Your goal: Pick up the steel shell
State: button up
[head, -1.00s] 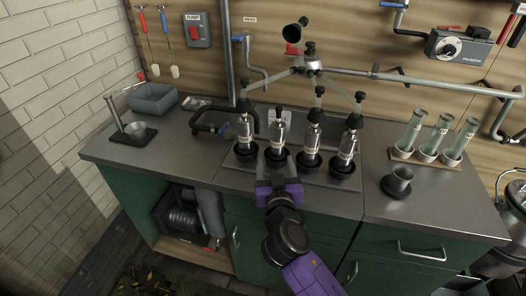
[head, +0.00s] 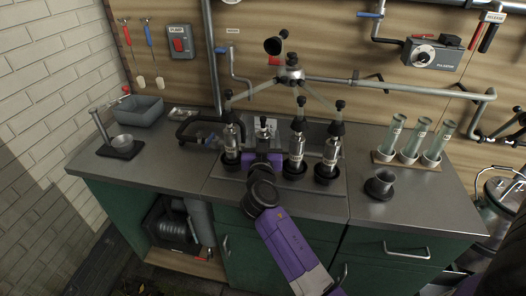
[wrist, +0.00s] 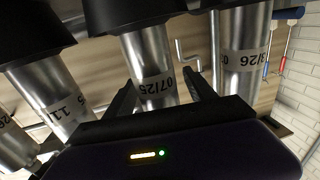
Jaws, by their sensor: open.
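Several steel shells stand upright in black cups in a row on the counter. In the head view I see the left one (head: 229,140) and two to the right (head: 296,146) (head: 331,150). My gripper (head: 263,157) is at the second from the left and mostly hides it. In the wrist view, which looks upside down, that shell, marked 07/25 (wrist: 152,75), stands between my open gripper's (wrist: 160,95) two dark fingers. Whether they touch it is unclear. A shell marked 3/26 (wrist: 245,50) and another, partly marked 11 (wrist: 52,95), stand on either side.
A pipe claw (head: 292,75) with tubes hangs over the shells. A rack of glass tubes (head: 412,138) and a small dark cup (head: 380,184) stand right. A grey bin (head: 138,112) and a stand with a cup (head: 120,145) stand left. The counter's front edge lies below my gripper.

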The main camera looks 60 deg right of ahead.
jog(key=shift+d, duration=0.1)
jog(key=shift+c, duration=0.2)
grip_shut()
